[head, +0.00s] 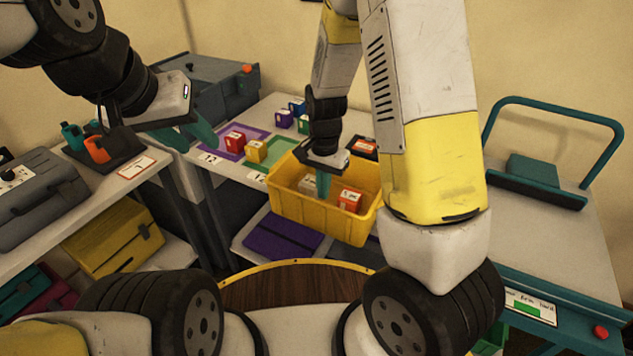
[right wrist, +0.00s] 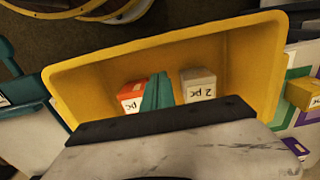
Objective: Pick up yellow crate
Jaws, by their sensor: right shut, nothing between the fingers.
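The yellow crate (head: 345,228) stands on the middle table, close to its front edge. It holds an orange-red box (head: 350,200) and a whitish box (head: 308,185). My right gripper (head: 323,190) reaches down into the crate, shut and empty, with its teal fingers between the two boxes. In the right wrist view, the crate (right wrist: 75,75) surrounds the teal fingers (right wrist: 157,92), with the orange box (right wrist: 131,96) left of them and the whitish box (right wrist: 198,86) right. My left gripper (head: 188,137) hangs empty near the table's left end, its teal fingers apart.
Red (head: 235,141) and yellow (head: 256,151) boxes stand on coloured mats left of the crate. Purple, blue and green boxes stand behind. A teal-handled cart (head: 545,235) is at right. A side table (head: 120,180) with a grey case (head: 45,195) is at left.

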